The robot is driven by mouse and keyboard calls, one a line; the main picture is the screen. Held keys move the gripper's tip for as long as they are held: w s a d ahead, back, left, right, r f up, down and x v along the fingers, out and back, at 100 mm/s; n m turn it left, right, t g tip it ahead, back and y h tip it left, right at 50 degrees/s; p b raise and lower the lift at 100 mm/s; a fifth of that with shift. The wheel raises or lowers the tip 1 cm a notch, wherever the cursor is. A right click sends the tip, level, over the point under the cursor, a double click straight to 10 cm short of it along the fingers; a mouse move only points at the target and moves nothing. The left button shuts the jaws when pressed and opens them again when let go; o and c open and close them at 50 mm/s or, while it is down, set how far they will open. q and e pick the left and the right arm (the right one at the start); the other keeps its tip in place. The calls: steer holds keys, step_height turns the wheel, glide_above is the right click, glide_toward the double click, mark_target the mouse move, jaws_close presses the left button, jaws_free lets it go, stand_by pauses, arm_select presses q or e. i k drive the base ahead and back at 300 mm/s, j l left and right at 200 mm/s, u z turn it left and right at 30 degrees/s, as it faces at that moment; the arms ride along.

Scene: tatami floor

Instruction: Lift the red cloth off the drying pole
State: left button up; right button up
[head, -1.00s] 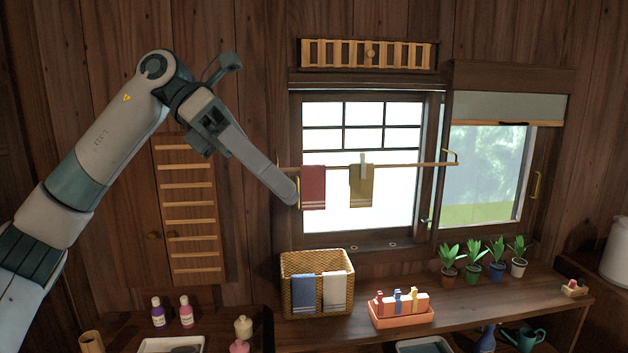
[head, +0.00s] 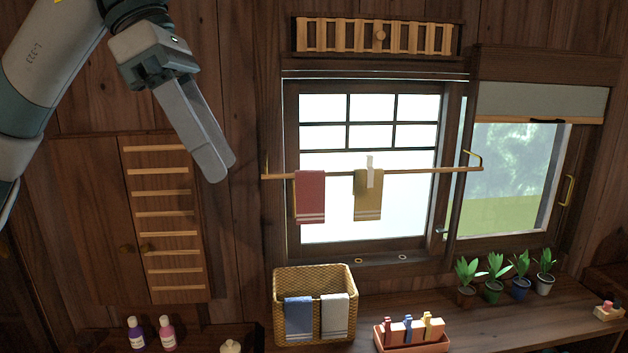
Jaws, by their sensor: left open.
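The red cloth (head: 310,197) hangs folded over the left part of the wooden drying pole (head: 425,171), in front of the window. It has pale stripes near its lower edge. An olive-yellow cloth (head: 368,200) hangs to its right, with a pale clip (head: 369,172) on it at the pole. My left gripper (head: 219,172) is open and empty, left of the pole's left end and apart from the red cloth. Its fingers overlap in this view, so the gap between them is hard to see. My right gripper is not in view.
A wicker basket (head: 314,278) with a blue and a white cloth over its rim stands below the pole. A pink-orange tray (head: 411,344) of clothespins and several potted plants stand on the counter (head: 480,325). A slatted rack (head: 163,215) is on the left wall.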

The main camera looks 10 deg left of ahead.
mark_target(309, 184)
steer(key=i, duration=1.3)
